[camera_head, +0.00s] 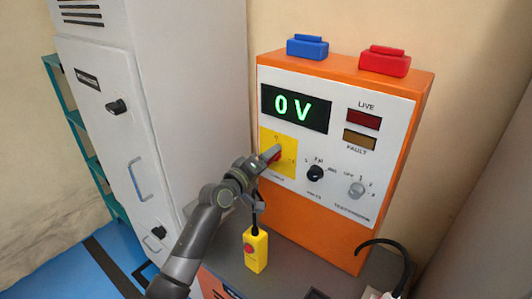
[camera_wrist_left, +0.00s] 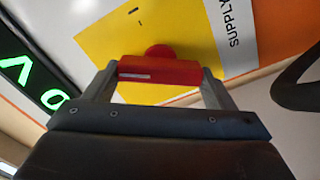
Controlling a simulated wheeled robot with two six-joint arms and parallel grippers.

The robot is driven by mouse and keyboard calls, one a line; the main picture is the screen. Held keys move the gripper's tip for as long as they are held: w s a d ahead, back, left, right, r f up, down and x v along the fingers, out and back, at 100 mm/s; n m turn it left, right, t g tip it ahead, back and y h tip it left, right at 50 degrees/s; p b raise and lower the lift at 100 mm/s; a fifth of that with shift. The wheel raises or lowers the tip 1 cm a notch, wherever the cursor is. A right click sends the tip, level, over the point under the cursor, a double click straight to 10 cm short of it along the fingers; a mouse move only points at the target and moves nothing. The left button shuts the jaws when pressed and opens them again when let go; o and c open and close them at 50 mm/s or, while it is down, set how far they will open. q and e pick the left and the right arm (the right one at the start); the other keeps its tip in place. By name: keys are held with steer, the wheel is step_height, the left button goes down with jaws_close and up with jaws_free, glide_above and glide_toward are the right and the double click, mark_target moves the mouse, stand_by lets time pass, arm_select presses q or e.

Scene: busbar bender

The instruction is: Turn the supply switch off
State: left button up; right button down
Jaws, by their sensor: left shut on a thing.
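The supply switch is a red rotary handle (camera_wrist_left: 160,71) on a yellow plate (camera_wrist_left: 110,45), with "SUPPLY" printed beside it. In the head view the yellow plate (camera_head: 267,141) is at the lower left of the orange unit's white front panel, below the display. My left gripper (camera_head: 272,155) is at the switch and largely covers its handle there. In the left wrist view its two fingers (camera_wrist_left: 159,88) are shut on the ends of the red handle. The display (camera_head: 296,107) reads "0 V" in green. My right gripper is not in view.
The panel also has a black knob (camera_head: 316,173), a grey knob (camera_head: 356,189), and dark LIVE (camera_head: 364,119) and FAULT (camera_head: 359,140) lamps. A yellow pendant (camera_head: 256,250) with a red button stands below my left gripper. A grey cabinet (camera_head: 165,100) is at the left.

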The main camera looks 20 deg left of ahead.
arm_select(q)
steer(key=n+p, duration=0.2)
steer(key=n, duration=0.1)
steer(key=shift+n, duration=0.3)
steer(key=shift+f+n+p, duration=0.15)
steer(key=shift+n+p, duration=0.5)
steer(key=shift+n, duration=0.65)
steer(key=o, duration=1)
